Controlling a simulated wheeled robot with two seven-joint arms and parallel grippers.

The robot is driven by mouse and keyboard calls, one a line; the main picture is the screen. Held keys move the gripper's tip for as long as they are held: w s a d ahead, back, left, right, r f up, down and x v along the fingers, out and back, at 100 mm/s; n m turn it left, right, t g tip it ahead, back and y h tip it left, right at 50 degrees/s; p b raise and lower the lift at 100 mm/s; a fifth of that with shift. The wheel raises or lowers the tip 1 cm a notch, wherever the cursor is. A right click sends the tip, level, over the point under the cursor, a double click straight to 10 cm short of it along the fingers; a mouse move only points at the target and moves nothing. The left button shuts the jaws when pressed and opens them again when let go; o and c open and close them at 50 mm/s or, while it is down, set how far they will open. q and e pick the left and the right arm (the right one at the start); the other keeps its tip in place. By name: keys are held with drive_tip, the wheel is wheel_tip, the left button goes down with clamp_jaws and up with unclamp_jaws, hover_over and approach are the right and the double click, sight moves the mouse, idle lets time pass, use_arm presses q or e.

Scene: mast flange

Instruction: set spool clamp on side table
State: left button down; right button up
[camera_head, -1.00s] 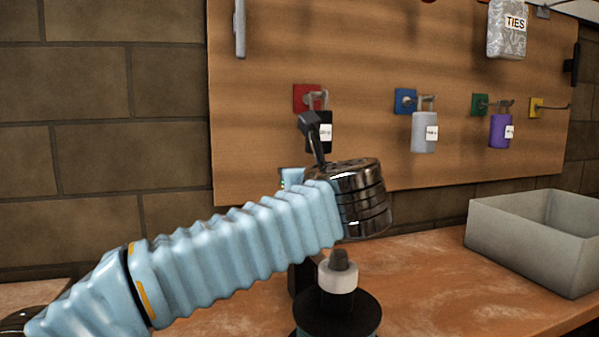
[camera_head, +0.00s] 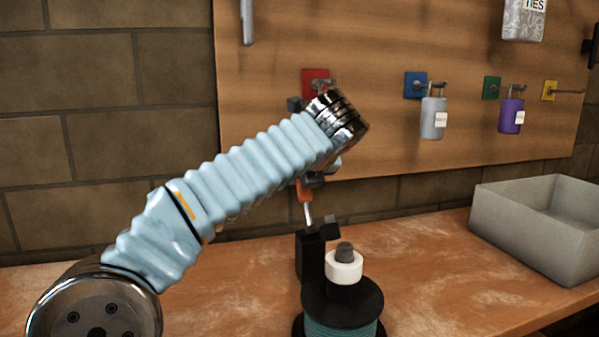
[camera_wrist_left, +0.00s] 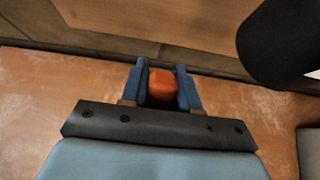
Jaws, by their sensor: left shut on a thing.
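What looks like the spool clamp is a black upright post (camera_head: 310,258) with a metal rod and an orange handle (camera_head: 304,190) rising from it, and a dark block at its right. It stands right behind a spool (camera_head: 342,303) with black flanges, teal winding, a white collar and a grey knob. My left gripper is shut on the orange handle (camera_wrist_left: 162,86); its blue fingers (camera_wrist_left: 162,72) flank it in the left wrist view. In the head view my wrist mostly hides the fingers. My right gripper is not in view.
A grey open box (camera_head: 535,228) stands on the wooden table (camera_head: 425,262) at the right. A black hanging item (camera_wrist_left: 285,45) is close in the left wrist view.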

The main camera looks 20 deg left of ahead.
use_arm(q)
drive_tip(key=shift+a, duration=0.1)
drive_tip(key=c, duration=0.9)
unclamp_jaws()
drive_tip(key=shift+w, duration=0.1)
drive_tip(key=v, duration=1.3)
drive_tip(key=shift+s+d+r, duration=0.2)
drive_tip(key=shift+s+r, duration=0.05)
